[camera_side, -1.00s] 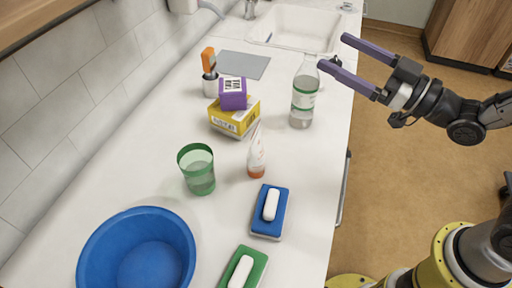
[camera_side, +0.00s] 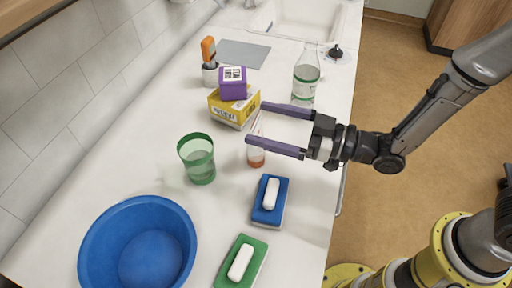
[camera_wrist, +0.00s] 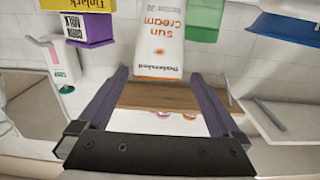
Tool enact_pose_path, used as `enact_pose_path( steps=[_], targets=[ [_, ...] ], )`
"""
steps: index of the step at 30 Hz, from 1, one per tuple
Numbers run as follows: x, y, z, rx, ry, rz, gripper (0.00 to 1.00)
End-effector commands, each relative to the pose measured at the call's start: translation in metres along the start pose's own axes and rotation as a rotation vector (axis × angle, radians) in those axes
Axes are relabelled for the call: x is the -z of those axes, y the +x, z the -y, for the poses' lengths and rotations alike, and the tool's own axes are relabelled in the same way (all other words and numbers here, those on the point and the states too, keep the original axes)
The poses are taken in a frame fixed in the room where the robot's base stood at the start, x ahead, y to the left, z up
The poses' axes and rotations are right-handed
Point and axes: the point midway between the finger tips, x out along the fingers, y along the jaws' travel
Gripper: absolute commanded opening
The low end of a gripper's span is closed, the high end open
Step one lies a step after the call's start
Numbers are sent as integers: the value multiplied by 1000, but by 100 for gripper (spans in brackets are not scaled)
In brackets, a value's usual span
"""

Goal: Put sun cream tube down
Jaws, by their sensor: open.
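The sun cream tube (camera_side: 256,158), white with an orange cap, stands upright cap-down on the counter (camera_side: 220,235). My gripper (camera_side: 258,123) is open and level, its purple fingers reaching in from the right. The near finger crosses in front of the tube and hides its middle. In the wrist view the tube (camera_wrist: 160,40) appears upside down with its lettering facing me, its end between the fingertips (camera_wrist: 160,75). I cannot tell whether a finger touches it.
Close by are a yellow box (camera_side: 232,112) with a purple box (camera_side: 233,88) on top, a green cup (camera_side: 198,160), a bottle (camera_side: 305,80) and a blue sponge (camera_side: 263,216) with soap. A blue basin (camera_side: 100,235) and green sponge (camera_side: 232,278) are nearer the front.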

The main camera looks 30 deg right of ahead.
Motion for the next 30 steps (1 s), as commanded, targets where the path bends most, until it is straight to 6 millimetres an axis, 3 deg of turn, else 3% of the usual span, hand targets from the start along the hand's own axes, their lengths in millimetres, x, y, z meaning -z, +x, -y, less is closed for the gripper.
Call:
enact_pose_path(
  steps=[5, 15, 23, 30],
  targets=[
    [1, 11, -1, 0, 0, 0, 100],
    [3, 54, -3, 0, 0, 0, 100],
    [3, 56, -3, 0, 0, 0, 100],
    [3, 56, -3, 0, 0, 0, 60]
  ],
)
